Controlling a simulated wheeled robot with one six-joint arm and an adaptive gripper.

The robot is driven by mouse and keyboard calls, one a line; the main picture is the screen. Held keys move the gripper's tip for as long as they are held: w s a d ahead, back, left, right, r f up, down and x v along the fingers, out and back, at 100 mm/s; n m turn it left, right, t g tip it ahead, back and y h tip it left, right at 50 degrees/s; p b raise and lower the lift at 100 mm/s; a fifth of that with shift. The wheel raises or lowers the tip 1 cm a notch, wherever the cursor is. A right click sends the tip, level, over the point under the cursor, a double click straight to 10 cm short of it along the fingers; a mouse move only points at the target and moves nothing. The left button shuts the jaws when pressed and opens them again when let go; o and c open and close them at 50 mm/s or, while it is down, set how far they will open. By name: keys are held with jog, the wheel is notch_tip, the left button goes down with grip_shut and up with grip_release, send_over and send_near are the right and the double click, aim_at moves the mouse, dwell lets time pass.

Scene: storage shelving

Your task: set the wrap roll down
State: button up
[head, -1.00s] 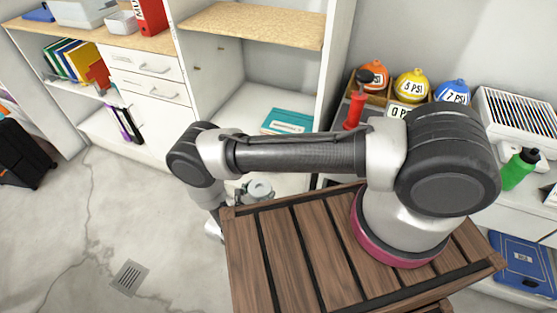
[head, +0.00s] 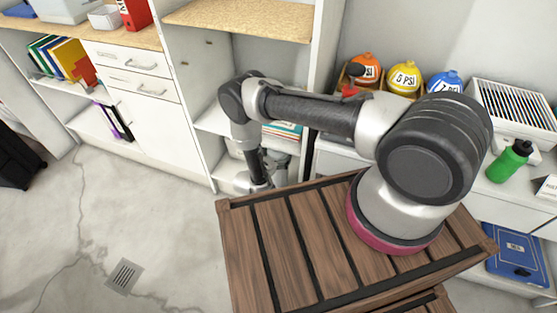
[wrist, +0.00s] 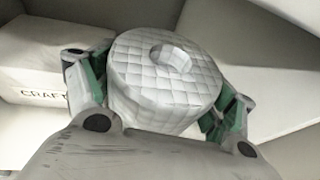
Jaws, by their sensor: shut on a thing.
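The wrap roll (wrist: 165,85) is a pale, quilted-looking cylinder with a hole in its top. It shows large in the middle of the wrist view. My gripper (wrist: 160,108) has a green-padded finger on each side of the roll and is shut on it. What lies under the roll is hidden, so I cannot tell whether it touches a surface. In the head view my arm reaches down to the lower part of the white shelf unit (head: 193,150), and the roll cannot be made out there.
A white box marked "CRAFT" (wrist: 32,75) stands left of the roll in the wrist view. Pale panels lie close behind and to the right. In the head view, teal-edged books (head: 283,130) lie on the shelf above. Open floor (head: 160,220) lies to the left.

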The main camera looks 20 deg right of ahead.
jog(key=shift+w+d+f, duration=0.1)
jog(key=shift+d+f, duration=0.05)
jog(key=shift+f, duration=0.75)
jog(key=shift+w+d+f, duration=0.1)
jog(key=shift+f, duration=0.75)
jog(key=shift+f, duration=0.15)
jog(key=o, duration=1.2)
jog(key=shift+o, duration=0.2)
jog(key=v, duration=1.2)
jog(key=shift+r, duration=0.25)
